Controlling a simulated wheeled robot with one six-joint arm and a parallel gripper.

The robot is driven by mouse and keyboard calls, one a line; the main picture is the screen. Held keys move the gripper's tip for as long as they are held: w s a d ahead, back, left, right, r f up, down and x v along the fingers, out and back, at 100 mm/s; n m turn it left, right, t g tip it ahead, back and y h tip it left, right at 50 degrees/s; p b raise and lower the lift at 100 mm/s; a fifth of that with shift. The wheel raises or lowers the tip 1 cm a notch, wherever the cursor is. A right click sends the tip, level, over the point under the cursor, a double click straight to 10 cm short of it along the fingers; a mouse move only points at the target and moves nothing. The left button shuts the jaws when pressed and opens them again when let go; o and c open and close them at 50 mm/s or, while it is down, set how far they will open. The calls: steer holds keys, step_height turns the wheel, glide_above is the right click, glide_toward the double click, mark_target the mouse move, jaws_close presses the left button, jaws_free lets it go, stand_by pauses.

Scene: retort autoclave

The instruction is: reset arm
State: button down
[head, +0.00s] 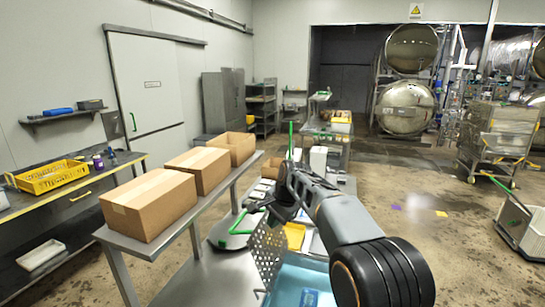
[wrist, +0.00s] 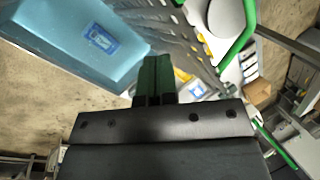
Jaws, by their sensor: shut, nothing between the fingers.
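My arm reaches from the lower right of the head view toward the middle, with its dark wrist bent over a cluttered work area. My gripper (head: 252,207) is small and dark there, partly lost against the things behind it. In the wrist view my gripper (wrist: 155,65) shows its two dark green fingers pressed together, with nothing between them. It hangs over a grey perforated panel (head: 268,250), beside a light blue bin (wrist: 80,38) with a blue and white label. The bin also shows at the bottom of the head view (head: 290,291).
A round pale disc (head: 228,234) with a green handle lies close to my gripper. Several cardboard boxes (head: 150,205) stand on a metal table to the left. A yellow crate (head: 47,178) is on the left bench. Wet floor (head: 415,185) is open at the right, before a wheeled rack (head: 497,140).

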steer(key=s+d+f+n+t+h+b, duration=0.1)
steer(key=s+d+f+n, duration=0.1)
steer(key=s+d, duration=0.3)
steer(key=s+d+f+n+t+h+b, duration=0.1)
steer(key=s+d, duration=0.5)
steer(key=s, duration=0.8)
steer(key=s+d+f+n+h+b, duration=0.1)
steer(key=s+d+f+n, duration=0.2)
steer(key=s, duration=0.6)
steer(key=shift+s+d+f+n+t+b, duration=0.3)
steer(key=shift+s+d+f+n+t, duration=0.1)
steer(key=shift+d+n, duration=0.85)
